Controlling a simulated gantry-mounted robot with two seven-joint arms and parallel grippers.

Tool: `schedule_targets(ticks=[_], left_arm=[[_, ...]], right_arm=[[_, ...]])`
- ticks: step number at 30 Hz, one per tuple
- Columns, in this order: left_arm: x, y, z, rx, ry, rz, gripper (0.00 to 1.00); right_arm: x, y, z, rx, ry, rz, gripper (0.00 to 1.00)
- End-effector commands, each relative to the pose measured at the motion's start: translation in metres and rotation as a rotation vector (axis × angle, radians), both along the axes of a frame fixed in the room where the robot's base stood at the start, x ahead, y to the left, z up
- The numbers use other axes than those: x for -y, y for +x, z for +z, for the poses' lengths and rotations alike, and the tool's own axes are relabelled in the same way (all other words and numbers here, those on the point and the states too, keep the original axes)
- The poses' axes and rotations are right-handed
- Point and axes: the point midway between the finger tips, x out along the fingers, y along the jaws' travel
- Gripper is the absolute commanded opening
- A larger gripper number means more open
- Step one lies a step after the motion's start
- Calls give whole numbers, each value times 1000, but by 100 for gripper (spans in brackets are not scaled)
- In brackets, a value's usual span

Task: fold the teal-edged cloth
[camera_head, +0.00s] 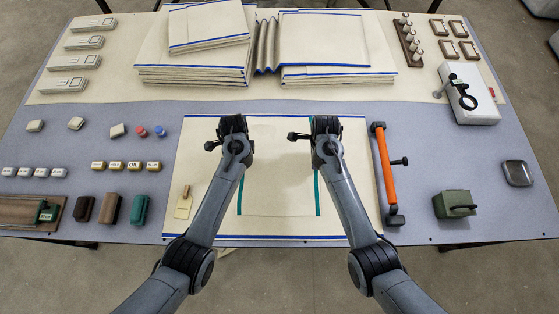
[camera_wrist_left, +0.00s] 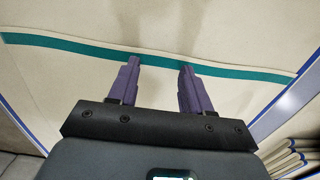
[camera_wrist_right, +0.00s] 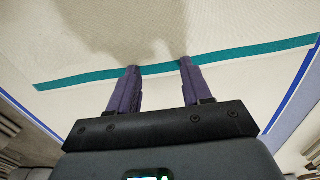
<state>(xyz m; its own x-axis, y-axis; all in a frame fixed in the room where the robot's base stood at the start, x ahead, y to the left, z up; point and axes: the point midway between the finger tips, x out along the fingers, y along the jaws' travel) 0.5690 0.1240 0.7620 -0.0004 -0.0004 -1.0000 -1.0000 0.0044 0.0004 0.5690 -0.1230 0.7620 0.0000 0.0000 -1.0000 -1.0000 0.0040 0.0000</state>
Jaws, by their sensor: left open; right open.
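The cream teal-edged cloth (camera_head: 278,190) lies flat on a larger cream sheet with blue edges (camera_head: 210,228) at the table's front middle. Its teal edges run along its left and right sides; my arms hide part of it. My left gripper (camera_wrist_left: 157,65) is open, its fingertips over or at the left teal edge (camera_wrist_left: 90,48). My right gripper (camera_wrist_right: 158,66) is open, its fingertips at the right teal edge (camera_wrist_right: 235,53). Both are near the cloth's far end in the head view. Nothing shows between the fingers; I cannot tell whether they touch the cloth.
Stacks of folded blue-edged cloth (camera_head: 335,75) stand at the back. An orange-handled tool (camera_head: 385,168) lies close right of the sheet. A small tag (camera_head: 183,203) lies on the sheet's left. A green box (camera_head: 454,204) is at right; small blocks and bottles are at left.

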Motion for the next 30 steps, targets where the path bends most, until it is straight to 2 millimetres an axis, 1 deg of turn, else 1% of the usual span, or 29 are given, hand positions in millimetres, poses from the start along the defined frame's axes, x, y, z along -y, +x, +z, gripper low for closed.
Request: schedule_targets(ticks=[3, 12, 16, 30], left_arm=[[1, 0, -4, 0, 0, 0, 49], [0, 0, -4, 1, 0, 1, 49], [0, 0, -9, 0, 0, 1, 49], [0, -1, -7, 0, 1, 1, 14]], right_arm=[[0, 0, -4, -1, 0, 0, 49], [0, 0, -5, 0, 0, 0, 49], [0, 0, -9, 0, 0, 0, 49], [0, -1, -7, -1, 0, 0, 14]])
